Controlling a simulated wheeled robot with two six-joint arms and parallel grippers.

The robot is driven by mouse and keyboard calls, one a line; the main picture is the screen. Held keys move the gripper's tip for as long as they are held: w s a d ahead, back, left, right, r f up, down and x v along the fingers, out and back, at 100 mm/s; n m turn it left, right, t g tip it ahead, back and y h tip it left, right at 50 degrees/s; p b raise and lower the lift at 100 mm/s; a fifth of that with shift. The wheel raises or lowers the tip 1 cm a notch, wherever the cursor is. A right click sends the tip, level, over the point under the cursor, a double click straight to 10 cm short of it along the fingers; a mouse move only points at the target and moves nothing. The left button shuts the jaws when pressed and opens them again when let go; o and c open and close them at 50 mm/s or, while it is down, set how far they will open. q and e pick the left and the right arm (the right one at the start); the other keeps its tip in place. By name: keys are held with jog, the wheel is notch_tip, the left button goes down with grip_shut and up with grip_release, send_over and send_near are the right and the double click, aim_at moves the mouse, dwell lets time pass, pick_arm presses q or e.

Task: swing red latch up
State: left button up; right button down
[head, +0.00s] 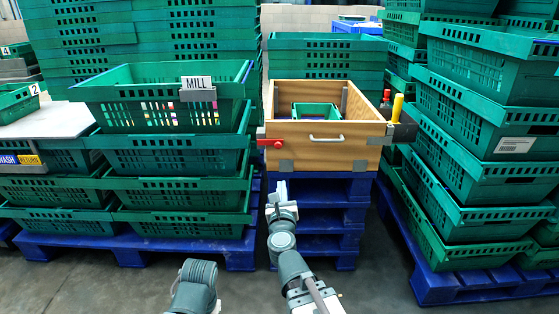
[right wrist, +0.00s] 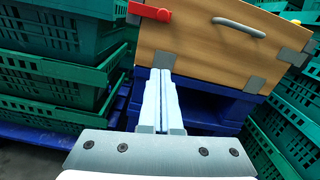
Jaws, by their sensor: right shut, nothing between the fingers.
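The red latch (head: 271,143) sits at the left end of the wooden box's front panel (head: 325,155). Its red arm lies roughly level, pointing left from a pivot. In the right wrist view the latch (right wrist: 150,12) is at the top edge, beside a grey metal plate. My right gripper (head: 277,188) is below and in front of the latch, apart from it. Its fingers (right wrist: 160,80) are shut with nothing between them. My left gripper is not visible; only part of the left arm shows at the bottom of the head view.
The box has a pale handle (head: 326,138) and stands on blue pallets (head: 318,215). A green crate (head: 316,111) is inside it. A yellow-handled tool (head: 397,108) is at its right side. Green crate stacks (head: 180,185) stand close on both sides. The floor in front is clear.

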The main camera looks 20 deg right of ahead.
jog(key=shift+w, duration=0.1)
jog(key=p, duration=0.4)
send_near(270, 144)
jog(key=w+d, duration=0.1)
jog(key=w+d+f, duration=0.1)
jog(key=w+d, duration=0.1)
jog(key=d, duration=0.1)
jog(key=shift+w+d+f, duration=0.1)
jog(key=shift+w+f, duration=0.3)
